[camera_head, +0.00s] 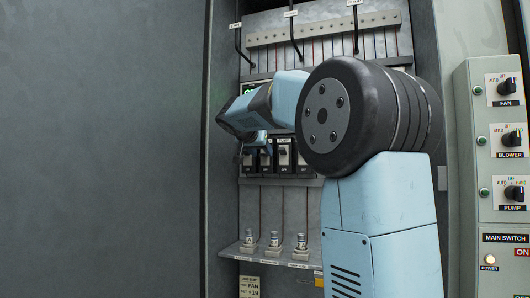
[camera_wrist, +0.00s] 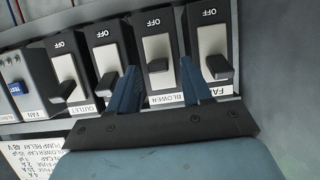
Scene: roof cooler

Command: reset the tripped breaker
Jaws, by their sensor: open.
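A row of dark breakers with OFF printed at the top shows in the wrist view. The BLOWER breaker's lever (camera_wrist: 157,65) sits near the middle of its pale plate. The OUTLET breaker's lever (camera_wrist: 65,90) and the unlabelled-looking neighbour's lever (camera_wrist: 105,84) point lower on their plates. The rightmost breaker's lever (camera_wrist: 219,68) also sits low. My gripper (camera_wrist: 161,67) is open, its blue fingers on either side of the BLOWER breaker in the picture, with nothing held. Whether they touch it I cannot tell. In the head view, my arm hides part of the breaker row (camera_head: 284,158).
A module with a blue TEST button (camera_wrist: 16,88) stands at the left of the row. Below the breakers is a shelf (camera_head: 270,256) with several small fuse-like parts. A switch box (camera_head: 490,150) with FAN, BLOWER and PUMP knobs is at the right. A grey panel (camera_head: 100,150) fills the left.

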